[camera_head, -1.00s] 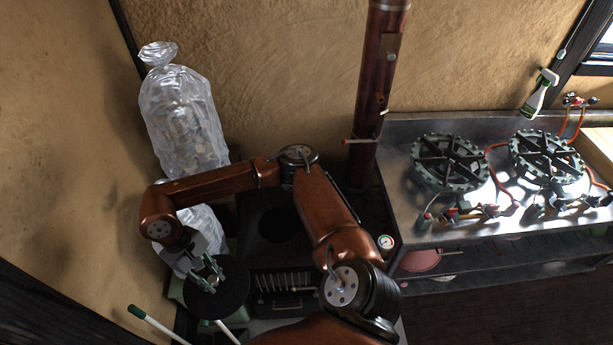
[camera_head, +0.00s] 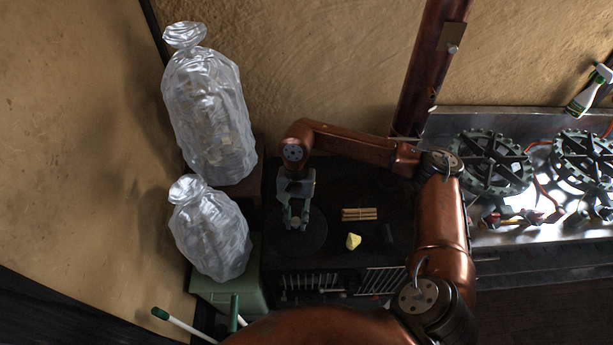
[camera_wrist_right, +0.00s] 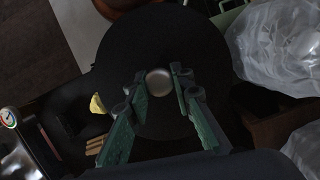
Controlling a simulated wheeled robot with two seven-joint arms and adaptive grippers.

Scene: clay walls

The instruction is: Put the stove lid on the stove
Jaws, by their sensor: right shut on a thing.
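The stove lid (camera_head: 312,238) is a dark round disc with a metal knob (camera_wrist_right: 158,82), which shows in the right wrist view. My right gripper (camera_head: 296,218) is shut on the lid. In the wrist view its green fingers (camera_wrist_right: 158,90) stand either side of the knob. The black stove (camera_head: 345,190) is below, with a slatted front. The lid is over the left part of the stove top. I cannot tell whether it touches the top, and the round opening is hidden. My left gripper is not in view.
A yellow lump (camera_head: 353,241), a bundle of sticks (camera_head: 359,214) and a small dark block (camera_head: 387,234) lie on the stove top. Clear bags (camera_head: 209,125) stand at the left. The stovepipe (camera_head: 428,75) rises behind; a metal counter with burners (camera_head: 492,163) is at the right.

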